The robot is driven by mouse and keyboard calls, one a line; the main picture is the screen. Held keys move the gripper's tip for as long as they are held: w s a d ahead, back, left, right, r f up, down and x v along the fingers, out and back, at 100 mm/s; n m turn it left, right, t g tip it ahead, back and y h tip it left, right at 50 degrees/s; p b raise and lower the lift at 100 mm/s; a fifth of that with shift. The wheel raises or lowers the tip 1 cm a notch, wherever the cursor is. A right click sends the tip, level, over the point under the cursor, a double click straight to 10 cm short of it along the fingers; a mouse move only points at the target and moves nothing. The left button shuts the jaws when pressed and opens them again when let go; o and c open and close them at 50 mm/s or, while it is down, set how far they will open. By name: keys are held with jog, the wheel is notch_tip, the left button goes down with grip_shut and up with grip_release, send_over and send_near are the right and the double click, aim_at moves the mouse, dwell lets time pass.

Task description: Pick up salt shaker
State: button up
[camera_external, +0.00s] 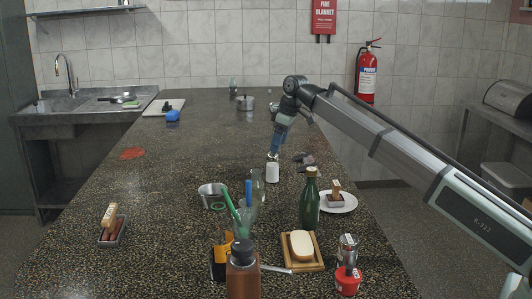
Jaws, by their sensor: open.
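A small white shaker (272,173) with a paler top, which looks like the salt shaker, stands upright near the middle of the dark speckled counter (160,215). My gripper (274,153) points down right above it, at its top. The fingers are open, but small and partly merged with the shaker's top in this view. I cannot tell whether they touch it or reach around it.
A clear glass bottle (257,186) stands just left of the shaker, and dark lumps (304,160) lie to its right. A green bottle (310,205), a plate (347,202), a metal pot (211,194) and a soap dish (317,265) stand nearer.

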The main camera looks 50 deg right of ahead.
aim_at(271, 164)
jog(key=x, duration=1)
jog(key=shift+w+d, duration=0.1)
jog(key=shift+w, duration=0.05)
jog(key=shift+c, duration=0.3)
jog(key=shift+r, duration=0.1)
jog(key=c, duration=1.2)
